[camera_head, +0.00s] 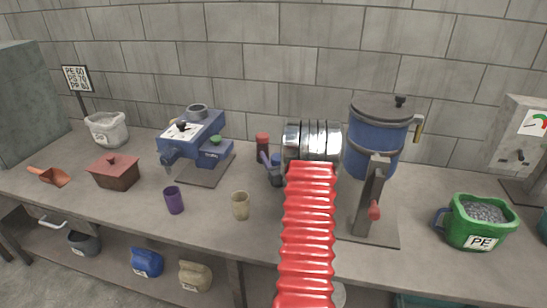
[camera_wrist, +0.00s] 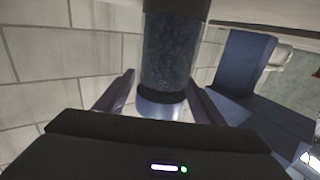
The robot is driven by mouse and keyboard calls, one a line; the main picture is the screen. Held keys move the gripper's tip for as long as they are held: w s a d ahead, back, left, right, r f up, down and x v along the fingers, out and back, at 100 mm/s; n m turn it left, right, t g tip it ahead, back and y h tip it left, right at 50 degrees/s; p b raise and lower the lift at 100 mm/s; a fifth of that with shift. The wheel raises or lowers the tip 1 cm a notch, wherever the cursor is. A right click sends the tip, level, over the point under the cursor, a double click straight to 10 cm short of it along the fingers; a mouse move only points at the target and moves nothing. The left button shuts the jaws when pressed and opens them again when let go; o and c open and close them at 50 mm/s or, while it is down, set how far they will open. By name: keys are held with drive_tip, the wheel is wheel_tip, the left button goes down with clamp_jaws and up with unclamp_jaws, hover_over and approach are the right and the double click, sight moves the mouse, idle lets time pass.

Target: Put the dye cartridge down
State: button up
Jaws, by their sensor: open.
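The dye cartridge appears to be the dark cylinder with a speckled grey-blue middle (camera_wrist: 168,55) in the wrist view. It has a dark band and a pale shiny part at its lower end in the picture. My gripper (camera_wrist: 166,86) is open, with one finger on each side of the cylinder and gaps showing. In the head view my gripper (camera_head: 267,161) is low over the bench, left of my red ribbed arm. A red-capped container (camera_head: 262,139) stands just behind it; I cannot tell if it is the same cylinder.
The blue machine (camera_head: 195,132) stands to the left, and a large blue lidded hopper (camera_head: 375,142) close on the right. A beige cup (camera_head: 240,205) and purple cup (camera_head: 174,200) stand in front. A green PE container (camera_head: 475,212) is far right. The wall is behind.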

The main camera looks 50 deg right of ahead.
drive_tip(key=v, duration=1.1)
drive_tip(key=shift+s+a, duration=0.1)
idle(0.5)
